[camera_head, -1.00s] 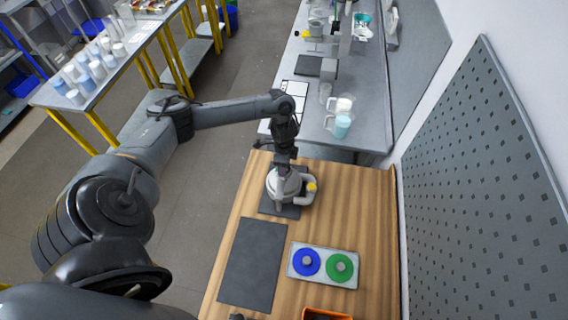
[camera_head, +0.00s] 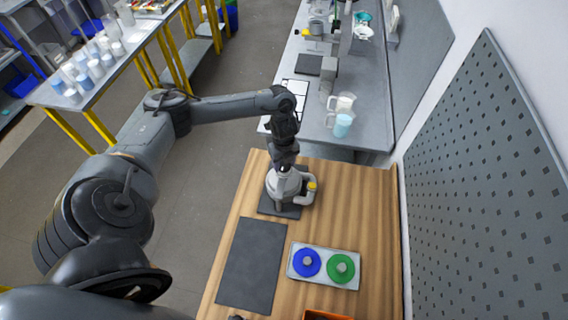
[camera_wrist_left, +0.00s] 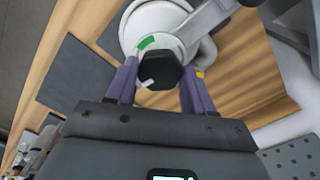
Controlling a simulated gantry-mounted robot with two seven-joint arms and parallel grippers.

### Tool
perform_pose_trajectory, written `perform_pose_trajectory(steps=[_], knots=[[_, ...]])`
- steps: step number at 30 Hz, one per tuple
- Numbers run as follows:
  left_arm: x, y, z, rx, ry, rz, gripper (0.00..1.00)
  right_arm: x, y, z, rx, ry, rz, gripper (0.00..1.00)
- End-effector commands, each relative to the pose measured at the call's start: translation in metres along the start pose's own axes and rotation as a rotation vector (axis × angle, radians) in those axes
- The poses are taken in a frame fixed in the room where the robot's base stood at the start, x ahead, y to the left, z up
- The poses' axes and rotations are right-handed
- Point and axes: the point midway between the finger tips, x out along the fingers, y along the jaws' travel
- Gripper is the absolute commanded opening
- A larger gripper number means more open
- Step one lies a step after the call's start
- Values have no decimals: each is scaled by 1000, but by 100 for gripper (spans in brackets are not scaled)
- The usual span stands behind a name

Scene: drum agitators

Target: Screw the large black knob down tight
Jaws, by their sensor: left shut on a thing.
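The large black knob (camera_wrist_left: 160,70) sits on top of a white, rounded drum agitator (camera_head: 285,187), which stands on a dark pad (camera_head: 279,209) on the wooden table. My left gripper (camera_wrist_left: 159,80) reaches down over the agitator from above. Its two purple-grey fingers are on either side of the knob and shut on it. In the head view the knob is hidden by my gripper and wrist (camera_head: 283,150). A green mark (camera_wrist_left: 147,42) shows on the white top beside the knob.
A grey tray (camera_head: 297,272) with a blue disc (camera_head: 307,263) and a green disc (camera_head: 341,267) lies nearer on the table. A dark mat (camera_head: 251,265) lies left of it. An orange bin (camera_head: 325,315) is at the bottom edge. A grey bench (camera_head: 365,115) with jugs stands behind.

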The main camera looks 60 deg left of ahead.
Motion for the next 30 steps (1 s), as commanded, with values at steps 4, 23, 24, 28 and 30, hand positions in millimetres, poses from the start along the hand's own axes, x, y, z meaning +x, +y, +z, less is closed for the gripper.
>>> perform_pose_trajectory(steps=[4, 23, 24, 28, 30], knots=[[-2, -1, -1, 89, 3, -3, 22, 4, -1, 1, 3, 0, -2, 0], [-3, -1, -1, 192, 3, -3, 22, 7, 1, 3, -4, -1, 3, 0], [-3, -1, -1, 192, 3, -3, 22, 7, 1, 3, -5, -1, 4, 0], [-3, -1, -1, 191, 3, -3, 55, 7, 2, 3, -7, -2, 5, 0], [-3, -1, -1, 191, 3, -3, 66, 7, 1, 3, -7, -2, 5, 0]])
